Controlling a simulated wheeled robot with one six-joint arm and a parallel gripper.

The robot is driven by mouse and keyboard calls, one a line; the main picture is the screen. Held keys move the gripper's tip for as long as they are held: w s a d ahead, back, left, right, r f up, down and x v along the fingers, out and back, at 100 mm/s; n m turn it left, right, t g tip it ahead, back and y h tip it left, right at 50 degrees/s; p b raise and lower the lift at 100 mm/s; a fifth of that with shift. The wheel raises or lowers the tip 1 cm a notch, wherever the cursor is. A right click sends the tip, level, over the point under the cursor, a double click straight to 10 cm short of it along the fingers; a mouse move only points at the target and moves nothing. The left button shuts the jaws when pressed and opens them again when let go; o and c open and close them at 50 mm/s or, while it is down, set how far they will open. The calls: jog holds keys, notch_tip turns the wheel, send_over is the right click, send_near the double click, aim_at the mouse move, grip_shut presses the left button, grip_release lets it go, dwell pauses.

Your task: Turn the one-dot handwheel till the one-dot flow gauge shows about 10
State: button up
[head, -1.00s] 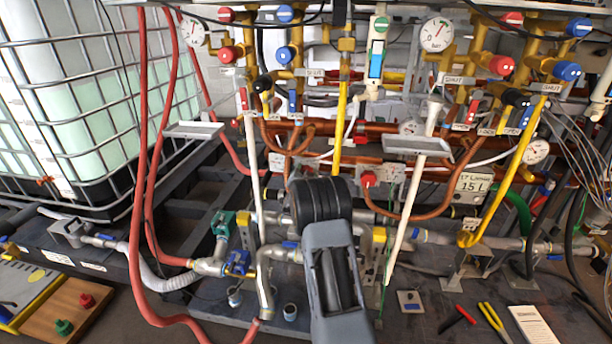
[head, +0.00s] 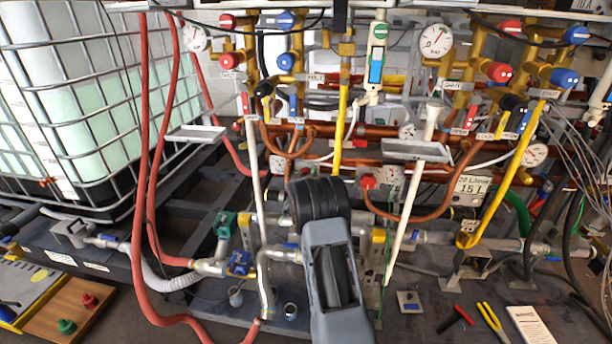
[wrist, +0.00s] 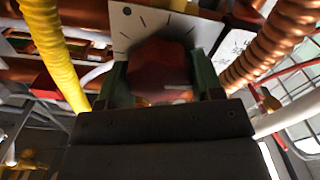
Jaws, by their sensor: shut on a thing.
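A dark red handwheel (wrist: 160,62) sits in front of a white plate (wrist: 128,38) with tick marks and one black dot, in the wrist view. My gripper (wrist: 162,80) has its green fingers on both sides of this wheel and is shut on it. In the head view my arm hides the wheel and fingers. Round dial gauges show at upper left (head: 195,38), upper right (head: 437,41) and right (head: 536,154). I cannot tell which gauge bears one dot.
A yellow hose (wrist: 52,50) runs close left of the gripper, with a ribbed copper pipe (wrist: 275,45) at right. White funnel pipes (head: 408,215) and red hoses (head: 140,180) stand around my arm. Pliers (head: 492,318) lie on the floor plate.

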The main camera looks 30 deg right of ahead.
jog(key=n+p, duration=0.2)
jog(key=n, duration=0.4)
jog(key=n+p, duration=0.2)
jog(key=n, duration=0.4)
jog(key=shift+n, duration=0.4)
jog(key=n+p, duration=0.1)
jog(key=n, duration=0.5)
jog(key=shift+f+p, duration=0.15)
jog(key=shift+p, duration=0.2)
jog(key=n+p, duration=0.1)
jog(key=n, duration=0.5)
jog(key=shift+f, duration=0.1)
jog(key=shift+n+p, duration=0.3)
jog(key=shift+n, duration=0.1)
jog(key=o, duration=0.9)
jog(key=shift+c, duration=0.2)
jog(key=shift+o, duration=0.4)
